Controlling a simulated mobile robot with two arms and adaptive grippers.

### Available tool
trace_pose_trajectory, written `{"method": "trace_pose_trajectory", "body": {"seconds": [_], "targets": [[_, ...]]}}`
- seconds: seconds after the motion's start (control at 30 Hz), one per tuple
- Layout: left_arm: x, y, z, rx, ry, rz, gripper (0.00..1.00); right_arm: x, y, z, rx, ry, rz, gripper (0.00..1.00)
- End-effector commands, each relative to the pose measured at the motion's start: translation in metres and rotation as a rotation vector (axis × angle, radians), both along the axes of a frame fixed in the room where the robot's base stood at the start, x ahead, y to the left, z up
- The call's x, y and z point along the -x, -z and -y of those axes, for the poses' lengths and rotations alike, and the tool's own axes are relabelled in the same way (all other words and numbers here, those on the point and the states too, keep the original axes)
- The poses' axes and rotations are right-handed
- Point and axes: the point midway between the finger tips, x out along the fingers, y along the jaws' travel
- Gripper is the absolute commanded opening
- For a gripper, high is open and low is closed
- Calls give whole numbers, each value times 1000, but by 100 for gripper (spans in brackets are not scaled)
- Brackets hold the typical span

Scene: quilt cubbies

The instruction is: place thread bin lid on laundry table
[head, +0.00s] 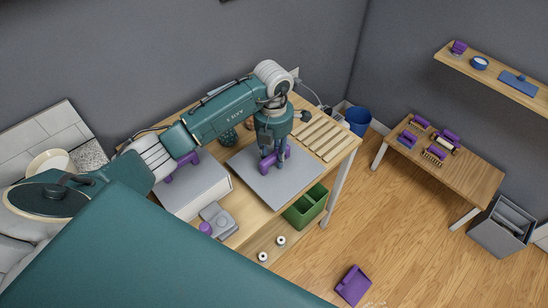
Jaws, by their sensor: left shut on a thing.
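My left gripper (271,165) is shut on the purple handle of a flat grey square panel, which looks like the thread bin lid (281,194). The gripper reaches down from above, and its fingers partly hide the handle. The panel is over the front part of a wooden table (243,235), probably the laundry table. I cannot tell whether the panel touches the tabletop. My right gripper is not in view.
A white box (205,197) with a purple handle and a grey device (219,219) are left of the panel. A slatted wooden rack (325,136) is to its right. A purple object (353,285) lies on the floor.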

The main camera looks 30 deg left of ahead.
Motion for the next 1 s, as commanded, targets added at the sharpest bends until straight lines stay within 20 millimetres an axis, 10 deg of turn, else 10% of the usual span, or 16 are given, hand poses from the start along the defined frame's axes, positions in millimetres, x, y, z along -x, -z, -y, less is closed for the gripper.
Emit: {"method": "trace_pose_trajectory", "body": {"seconds": [0.53,0.57,0.63,1.0], "targets": [[-1,27,0,0,0,2,0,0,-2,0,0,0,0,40],[0,26,0,-1,0,1,35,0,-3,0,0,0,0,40],[0,26,0,-1,0,1,49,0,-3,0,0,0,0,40],[-1,22,0,0,0,2,49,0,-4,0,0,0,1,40]]}}
